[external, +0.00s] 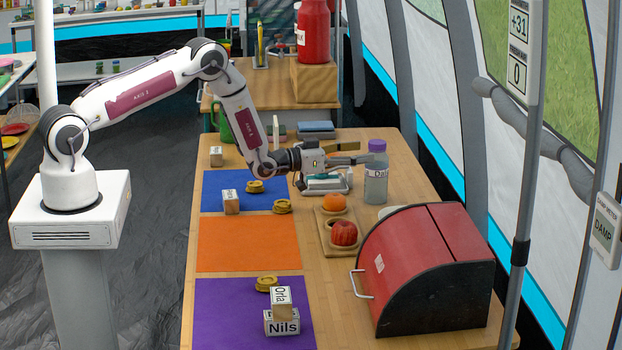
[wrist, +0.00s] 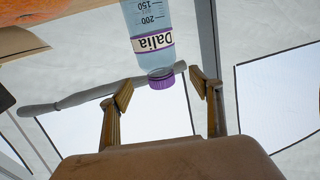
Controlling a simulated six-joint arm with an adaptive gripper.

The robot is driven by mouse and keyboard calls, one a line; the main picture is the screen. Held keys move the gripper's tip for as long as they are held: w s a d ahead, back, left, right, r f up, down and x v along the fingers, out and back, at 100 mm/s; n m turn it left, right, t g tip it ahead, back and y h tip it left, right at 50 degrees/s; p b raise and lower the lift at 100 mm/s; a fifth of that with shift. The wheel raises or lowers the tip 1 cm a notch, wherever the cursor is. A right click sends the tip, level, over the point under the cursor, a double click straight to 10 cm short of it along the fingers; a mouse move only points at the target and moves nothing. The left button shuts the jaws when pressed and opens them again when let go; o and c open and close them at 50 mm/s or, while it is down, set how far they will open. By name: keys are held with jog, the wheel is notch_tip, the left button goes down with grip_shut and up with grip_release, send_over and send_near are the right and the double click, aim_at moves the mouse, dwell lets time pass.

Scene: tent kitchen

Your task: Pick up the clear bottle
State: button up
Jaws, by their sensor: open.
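The clear bottle (external: 376,188) stands upright at the right edge of the wooden table, with a purple cap and a white label. My gripper (external: 358,159) is open and empty just left of the bottle's upper part, its fingers pointing at it. In the wrist view the bottle (wrist: 148,22) appears upside down, labelled "Dalia", with its purple cap between the lines of my open fingers (wrist: 162,90). I cannot tell whether any finger touches the bottle. Its lower end is cut off in the wrist view.
A wooden holder (external: 322,246) with an orange (external: 334,203) and an apple (external: 344,233) sits in front of the bottle. A red bin (external: 425,250) stands nearer the camera. A grey-white device (external: 325,184) lies under my gripper.

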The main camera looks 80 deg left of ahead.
aim_at(376, 172)
jog(key=shift+f, duration=1.05)
jog(key=shift+f, duration=0.1)
jog(key=shift+f+x, duration=0.25)
jog(key=shift+x, duration=1)
jog(key=shift+f+x, duration=0.25)
jog(key=shift+x, duration=0.95)
jog(key=c, duration=1.2)
